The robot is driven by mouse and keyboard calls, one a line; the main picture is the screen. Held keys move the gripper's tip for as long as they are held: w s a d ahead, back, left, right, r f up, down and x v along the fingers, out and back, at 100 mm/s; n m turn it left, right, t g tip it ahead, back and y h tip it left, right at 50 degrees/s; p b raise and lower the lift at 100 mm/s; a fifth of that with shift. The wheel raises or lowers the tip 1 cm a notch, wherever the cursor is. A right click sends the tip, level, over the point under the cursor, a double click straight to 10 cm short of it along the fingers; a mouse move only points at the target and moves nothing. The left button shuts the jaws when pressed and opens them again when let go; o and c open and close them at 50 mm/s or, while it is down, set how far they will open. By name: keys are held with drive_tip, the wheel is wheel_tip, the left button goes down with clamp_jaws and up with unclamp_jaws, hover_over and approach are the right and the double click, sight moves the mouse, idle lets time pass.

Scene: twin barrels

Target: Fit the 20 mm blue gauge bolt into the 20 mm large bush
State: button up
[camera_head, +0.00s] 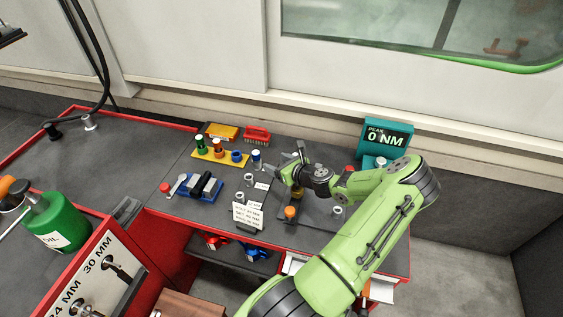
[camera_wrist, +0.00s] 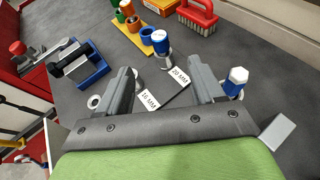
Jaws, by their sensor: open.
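My gripper (camera_wrist: 167,78) is open, with nothing between its jaws. It also shows in the head view (camera_head: 286,166), low over the bench. A blue bolt (camera_wrist: 160,40) with a white top stands upright beyond the jaws, over a silver ring; it shows in the head view (camera_head: 256,157). A second blue bolt (camera_wrist: 236,82) with a white hex head is outside the right finger, partly hidden by it. A "20 MM" card (camera_wrist: 181,76) and a "16 MM" card (camera_wrist: 149,99) lie near the jaws. A silver bush (camera_head: 249,178) stands left of the gripper. Sizes of bolts and bush are unreadable.
A yellow rack (camera_head: 208,155) with coloured pieces, a red brush (camera_head: 257,135) and a blue holder (camera_head: 200,187) are on the bench. An orange-topped piece (camera_head: 290,212) stands in front of the gripper. A teal torque display (camera_head: 385,137) stands at the right.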

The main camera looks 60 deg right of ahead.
drive_tip(key=shift+v, duration=1.2)
drive_tip(key=shift+w+a, duration=0.1)
